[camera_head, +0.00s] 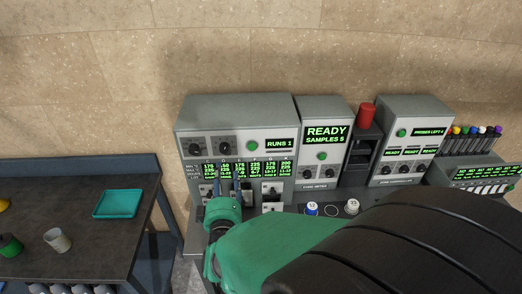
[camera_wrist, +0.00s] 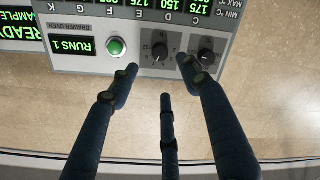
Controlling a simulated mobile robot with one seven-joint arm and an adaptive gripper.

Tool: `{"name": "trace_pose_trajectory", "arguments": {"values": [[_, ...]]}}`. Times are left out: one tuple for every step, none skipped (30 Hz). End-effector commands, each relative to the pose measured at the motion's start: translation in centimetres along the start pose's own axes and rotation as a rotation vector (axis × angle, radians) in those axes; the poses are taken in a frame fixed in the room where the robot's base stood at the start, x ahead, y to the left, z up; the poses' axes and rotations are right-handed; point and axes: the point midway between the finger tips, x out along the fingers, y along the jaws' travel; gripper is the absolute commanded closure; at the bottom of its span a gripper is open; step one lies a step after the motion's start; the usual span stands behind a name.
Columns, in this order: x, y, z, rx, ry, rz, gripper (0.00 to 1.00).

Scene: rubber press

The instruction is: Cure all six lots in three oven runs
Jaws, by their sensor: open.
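The grey drawer oven (camera_head: 235,108) stands at the middle of the bench. Its display (camera_head: 279,144) reads RUNS 1, beside a green button (camera_head: 253,146) and two dark dials. Below are lettered columns of green figures and a row of drawers (camera_head: 271,195), partly hidden by my gripper. My gripper (camera_head: 232,175) is in front of the oven's lower left half, with open, empty fingers. In the wrist view my gripper (camera_wrist: 160,75) has spread fingers in front of the oven's upside-down panel (camera_wrist: 105,10), by the green button (camera_wrist: 116,46) and dials.
The cure meter (camera_head: 325,120) reads READY, SAMPLES 5. A zone controller (camera_head: 409,110) stands right, past a red cylinder (camera_head: 367,115). Two small pots (camera_head: 312,208) (camera_head: 352,206) stand on the bench. The left table has a teal tray (camera_head: 118,204) and several cups. My arm hides the lower right.

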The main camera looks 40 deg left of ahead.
Motion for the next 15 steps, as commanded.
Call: {"name": "trace_pose_trajectory", "arguments": {"values": [[-0.05,0.01,-0.01,0.000,0.000,0.000,0.53],[-0.06,0.01,0.00,0.000,0.000,0.000,0.53],[-0.05,0.02,-0.01,0.000,0.000,0.000,0.53],[-0.05,0.02,-0.01,0.000,0.000,0.000,0.53],[-0.04,0.02,0.00,0.000,0.000,0.000,0.53],[-0.04,0.02,-0.01,0.000,0.000,0.000,0.53],[-0.03,0.02,-0.01,0.000,0.000,0.000,0.53],[-0.03,0.03,-0.01,0.000,0.000,0.001,0.55],[-0.02,0.03,-0.01,0.000,0.000,0.001,0.63],[-0.01,0.05,-0.01,0.000,0.001,0.001,0.69],[0.01,0.07,0.00,-0.001,0.001,0.001,0.75],[0.06,0.12,0.01,-0.002,0.003,0.001,0.83],[0.11,0.18,0.02,-0.004,0.005,0.001,0.89],[0.18,0.26,0.05,-0.006,0.007,0.002,0.95],[0.30,0.41,0.10,-0.009,0.011,0.002,1.00]]}}
